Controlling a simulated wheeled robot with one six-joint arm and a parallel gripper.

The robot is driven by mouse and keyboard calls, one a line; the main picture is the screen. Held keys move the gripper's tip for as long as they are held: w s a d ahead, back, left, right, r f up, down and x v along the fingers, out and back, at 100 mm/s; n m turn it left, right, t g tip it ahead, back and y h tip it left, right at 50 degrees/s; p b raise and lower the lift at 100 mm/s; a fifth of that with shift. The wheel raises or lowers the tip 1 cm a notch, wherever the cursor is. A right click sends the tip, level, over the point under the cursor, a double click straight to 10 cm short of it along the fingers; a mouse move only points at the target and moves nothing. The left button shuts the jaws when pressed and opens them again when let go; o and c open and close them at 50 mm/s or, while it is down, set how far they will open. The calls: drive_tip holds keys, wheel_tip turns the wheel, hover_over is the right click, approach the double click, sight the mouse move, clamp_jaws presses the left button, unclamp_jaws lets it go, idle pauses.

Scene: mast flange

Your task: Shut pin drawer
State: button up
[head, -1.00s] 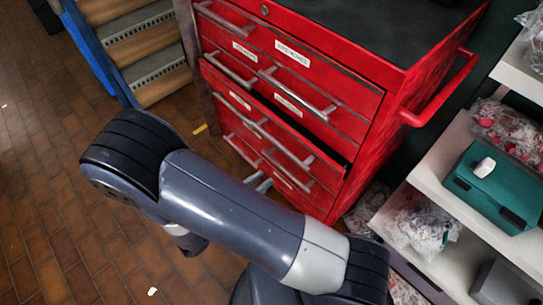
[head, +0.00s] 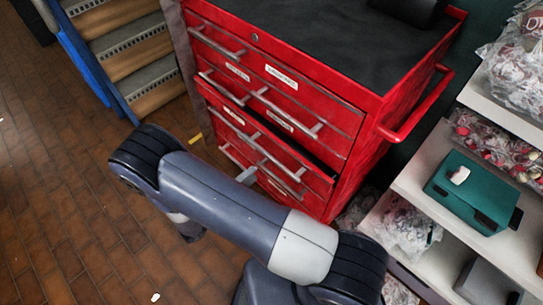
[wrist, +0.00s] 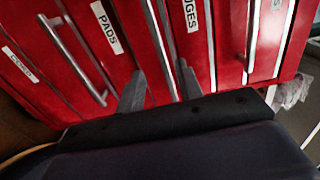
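A red tool cabinet (head: 345,110) with several labelled drawers stands ahead in the head view. One drawer (head: 290,165) in its lower part sticks out a little, with a dark gap above its front. I cannot read its label there, so I cannot tell whether it is the pin drawer. My gripper (head: 247,175) is low at the cabinet's front, mostly hidden behind my arm. In the wrist view my gripper (wrist: 160,90) has its two fingers apart, close to the red drawer fronts. A handle bar (wrist: 158,45) shows between the fingers; contact is unclear. One label there reads "PADS" (wrist: 107,27).
A shelf (head: 425,180) with bagged parts and a teal case (head: 472,192) stands close on the cabinet's right. Steps with a blue side (head: 80,55) stand at the upper left. The tiled floor (head: 60,200) at left is mostly clear.

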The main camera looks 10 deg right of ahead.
sight(270, 160)
drive_tip(key=x, duration=0.9)
drive_tip(key=shift+w+d, duration=0.25)
drive_tip(key=shift+d, duration=0.1)
clamp_jaws()
